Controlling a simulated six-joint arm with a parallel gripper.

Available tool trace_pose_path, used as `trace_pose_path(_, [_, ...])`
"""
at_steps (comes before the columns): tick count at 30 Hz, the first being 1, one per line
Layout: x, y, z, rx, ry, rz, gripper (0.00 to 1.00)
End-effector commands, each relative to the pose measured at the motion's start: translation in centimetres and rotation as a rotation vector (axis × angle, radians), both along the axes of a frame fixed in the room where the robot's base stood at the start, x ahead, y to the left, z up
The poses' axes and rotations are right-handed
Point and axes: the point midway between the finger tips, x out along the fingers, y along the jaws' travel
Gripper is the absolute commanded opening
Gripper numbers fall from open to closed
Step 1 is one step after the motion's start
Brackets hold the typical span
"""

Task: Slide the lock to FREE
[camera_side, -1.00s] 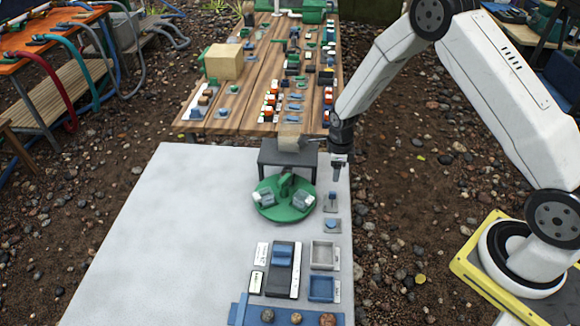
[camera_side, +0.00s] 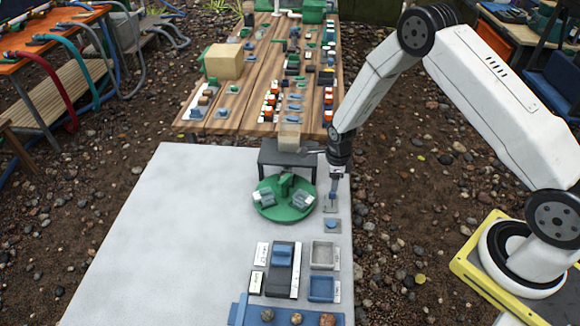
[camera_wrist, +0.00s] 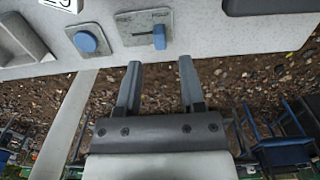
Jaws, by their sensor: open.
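A small blue sliding tab (camera_wrist: 159,37) stands on a grey plate with a slot, near the edge of the light table; it looks like the lock. No FREE marking is legible. My gripper (camera_wrist: 160,62) is open and empty in the wrist view, with its fingers spread on either side of the tab's line and short of it in the picture. In the side view my gripper (camera_side: 334,192) points down over that plate and partly hides it. A round blue knob (camera_wrist: 86,41) on its own grey plate sits beside it; it also shows in the side view (camera_side: 332,224).
A green turntable (camera_side: 287,208) with grey blocks lies left of my gripper. A dark stand (camera_side: 290,158) is behind it. A black slider panel (camera_side: 283,275), a grey tray (camera_side: 323,243) and a blue tray (camera_side: 335,290) lie nearer the front. The table's left is clear.

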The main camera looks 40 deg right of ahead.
Motion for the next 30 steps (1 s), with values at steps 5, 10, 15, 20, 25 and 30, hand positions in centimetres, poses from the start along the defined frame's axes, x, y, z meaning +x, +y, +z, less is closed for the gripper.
trace_pose_path(5, [-0.1,0.0,-1.4,0.0,0.003,0.0,0.5])
trace_pose_path(10, [-0.1,0.0,-2.6,0.0,0.003,0.0,0.5])
trace_pose_path(15, [-0.1,0.0,-3.7,0.0,0.003,0.0,0.5])
trace_pose_path(20, [-0.1,0.0,-4.4,0.0,0.003,0.0,0.5])
trace_pose_path(25, [-0.1,0.0,-4.8,-0.001,0.004,0.0,0.5])
trace_pose_path(30, [-0.1,0.0,-4.8,-0.001,0.002,0.0,0.5])
